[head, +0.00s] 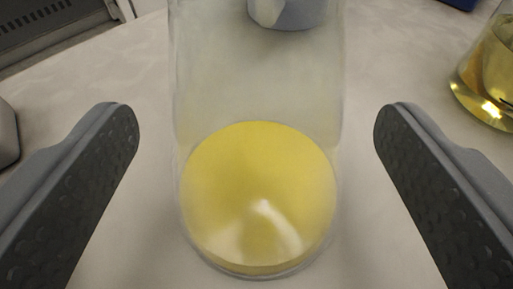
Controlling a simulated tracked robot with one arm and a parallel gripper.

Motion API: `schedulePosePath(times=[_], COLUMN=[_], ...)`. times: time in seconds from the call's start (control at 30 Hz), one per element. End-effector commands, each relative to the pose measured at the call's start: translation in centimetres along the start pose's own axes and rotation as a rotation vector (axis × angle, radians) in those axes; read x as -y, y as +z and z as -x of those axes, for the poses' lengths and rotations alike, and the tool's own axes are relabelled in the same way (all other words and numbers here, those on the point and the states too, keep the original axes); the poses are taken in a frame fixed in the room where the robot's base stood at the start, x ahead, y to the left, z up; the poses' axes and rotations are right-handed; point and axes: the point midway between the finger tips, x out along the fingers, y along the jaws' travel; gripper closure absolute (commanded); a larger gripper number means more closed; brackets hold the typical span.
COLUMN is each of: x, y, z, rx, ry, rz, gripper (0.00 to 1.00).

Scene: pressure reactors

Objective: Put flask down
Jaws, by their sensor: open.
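A clear flask (258,210) with yellow contents in its bottom stands upright on the pale tabletop (375,70). Its top is cut off by the upper edge of the head view. My gripper (257,120) is open, with one dark padded finger on each side of the flask. There is a clear gap between each finger and the glass, and neither finger touches it.
A second glass vessel with yellow liquid (490,75) stands at the right edge. A grey rounded object (287,12) shows behind the flask at the top. A grey object (6,135) is cut off at the left edge.

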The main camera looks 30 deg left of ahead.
Motion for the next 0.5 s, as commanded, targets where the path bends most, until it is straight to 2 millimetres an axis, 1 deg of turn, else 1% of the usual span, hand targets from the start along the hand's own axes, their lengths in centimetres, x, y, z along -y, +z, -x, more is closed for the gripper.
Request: schedulePosePath(times=[0.17, 0.2, 0.4, 0.5], x=[-0.1, -0.2, -0.2, -0.1], y=[-0.4, -0.5, -0.3, -0.4], z=[2.8, 3.6, 7.6, 9.2], rx=[-0.002, -0.004, -0.001, -0.003], ry=[0.004, 0.005, 0.006, 0.003], rz=[0.001, 0.002, -0.001, 0.002], gripper=[0.21, 0.21, 0.21, 0.21])
